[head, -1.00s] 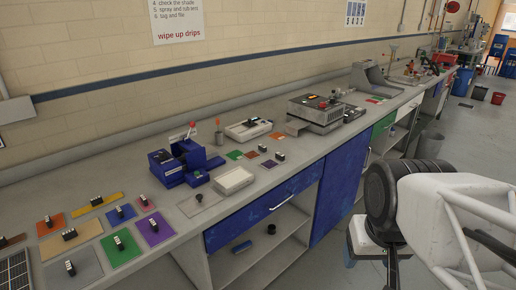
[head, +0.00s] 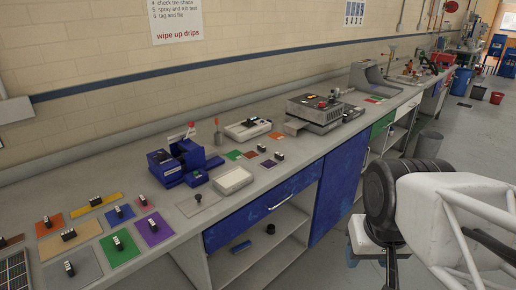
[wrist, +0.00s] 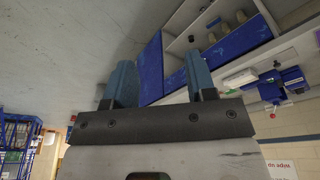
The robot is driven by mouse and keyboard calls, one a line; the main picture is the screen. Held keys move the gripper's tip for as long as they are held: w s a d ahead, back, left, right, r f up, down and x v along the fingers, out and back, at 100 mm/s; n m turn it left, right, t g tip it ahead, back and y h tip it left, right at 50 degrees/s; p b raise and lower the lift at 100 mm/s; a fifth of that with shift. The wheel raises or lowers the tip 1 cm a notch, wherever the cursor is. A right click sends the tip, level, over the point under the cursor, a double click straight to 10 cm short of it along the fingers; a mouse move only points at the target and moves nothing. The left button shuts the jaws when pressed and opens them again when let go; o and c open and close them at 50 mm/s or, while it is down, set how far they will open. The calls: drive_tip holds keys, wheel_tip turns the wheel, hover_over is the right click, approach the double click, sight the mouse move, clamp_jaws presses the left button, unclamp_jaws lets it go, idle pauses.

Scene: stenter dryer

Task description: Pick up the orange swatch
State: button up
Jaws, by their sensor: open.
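An orange swatch (head: 50,226) lies flat at the left end of the bench in the head view, with a small black-and-white block on it. A second, smaller orange piece (head: 277,135) lies further along the bench, near the grey machine. My gripper (wrist: 160,84) shows in the wrist view with its two blue fingers apart and nothing between them. It is away from the bench; the floor and the blue cabinet front lie beyond the fingers. I cannot make out an orange swatch in the wrist view.
Several other swatches, including a green one (head: 119,250) and a yellow one (head: 97,202), lie close around the left orange one. A blue device (head: 180,164), a white tray (head: 233,181) and a grey machine (head: 318,113) stand along the bench.

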drive_tip(key=w+a+r+n, duration=0.1)
drive_tip(key=w+r, duration=0.2)
drive_tip(key=w, duration=0.6)
drive_tip(key=w+a+r+n, duration=0.1)
drive_tip(key=w+a+r, duration=0.15)
drive_tip(key=w, duration=0.65)
drive_tip(key=n+t+y, duration=0.1)
drive_tip(key=n+y, duration=0.2)
drive_tip(key=n, duration=0.3)
hover_over(261, 146)
drive_tip(key=s+d, duration=0.2)
wheel_tip(261, 146, down, 18)
drive_tip(key=shift+s+f, duration=0.2)
drive_tip(key=shift+x, duration=1.25)
drive_tip(key=shift+f, duration=0.2)
